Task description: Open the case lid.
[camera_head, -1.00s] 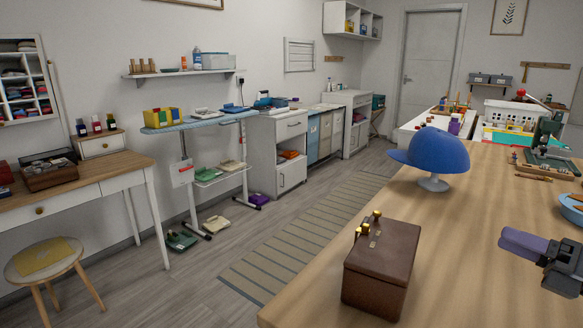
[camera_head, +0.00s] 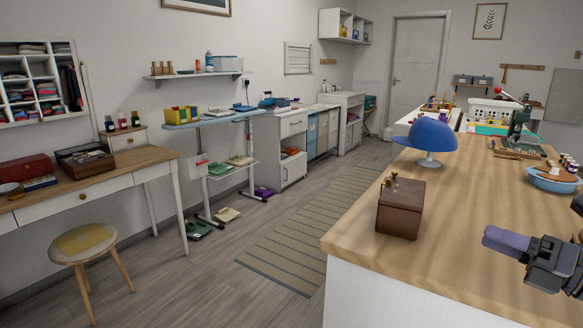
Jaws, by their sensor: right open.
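Several box-like things could be the case. A brown box (camera_head: 401,208) with small brass-coloured pieces on top stands near the wooden table's left edge. A dark red, closed-looking case (camera_head: 25,169) lies on the desk at the left. Beside it is a brown box (camera_head: 85,160) with a lighter top, its contents unclear. My right gripper (camera_head: 506,244) is open and empty over the table at the right, to the right of the brown box and apart from it. Its purple finger points left. My left gripper is out of view.
The wooden table (camera_head: 455,225) fills the right side, with a blue cap (camera_head: 429,137) on a stand and a blue bowl (camera_head: 553,181) farther back. A stool (camera_head: 84,240) stands before the left desk. The floor with the striped rug (camera_head: 312,232) is clear.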

